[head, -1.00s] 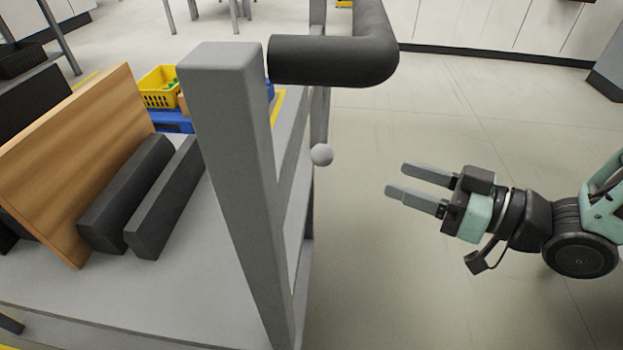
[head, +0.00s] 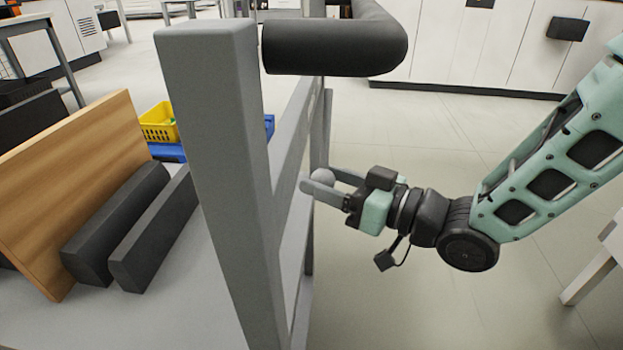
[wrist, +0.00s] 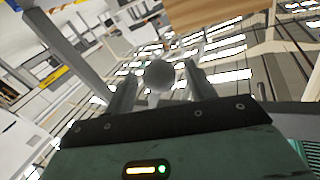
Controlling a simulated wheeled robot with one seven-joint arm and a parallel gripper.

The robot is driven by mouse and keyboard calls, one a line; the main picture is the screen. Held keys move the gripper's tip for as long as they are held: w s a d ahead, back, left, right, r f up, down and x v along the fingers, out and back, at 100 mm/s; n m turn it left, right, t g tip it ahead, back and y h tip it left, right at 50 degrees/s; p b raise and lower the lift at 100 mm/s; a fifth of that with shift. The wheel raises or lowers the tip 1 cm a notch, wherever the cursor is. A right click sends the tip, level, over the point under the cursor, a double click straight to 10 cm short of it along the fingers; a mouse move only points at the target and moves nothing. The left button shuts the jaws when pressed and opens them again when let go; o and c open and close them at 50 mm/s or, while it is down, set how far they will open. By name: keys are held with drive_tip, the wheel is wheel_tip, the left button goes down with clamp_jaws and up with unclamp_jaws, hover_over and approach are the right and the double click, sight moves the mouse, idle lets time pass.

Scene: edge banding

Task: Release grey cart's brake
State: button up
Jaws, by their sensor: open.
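The grey cart (head: 215,130) fills the left and middle of the head view, with a thick upright post and a black padded handle (head: 335,46) on top. The brake lever's round grey knob (head: 323,177) stands at the cart's right side. My gripper (head: 325,183) is open, with its fingers reaching left around the knob. In the wrist view the knob (wrist: 159,76) sits between the two fingers near their tips. I cannot tell whether either finger touches it. The near finger hides part of the knob in the head view, and the lever's lower part is hidden.
The cart's deck carries a wooden board (head: 75,190), black bars (head: 155,235) and a yellow basket (head: 158,122). The cart's post stands close left of my fingers. The floor (head: 400,310) at the right is clear, apart from a white table leg at the edge.

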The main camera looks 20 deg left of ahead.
drive_tip(key=x, duration=0.3)
drive_tip(key=shift+a, duration=0.15)
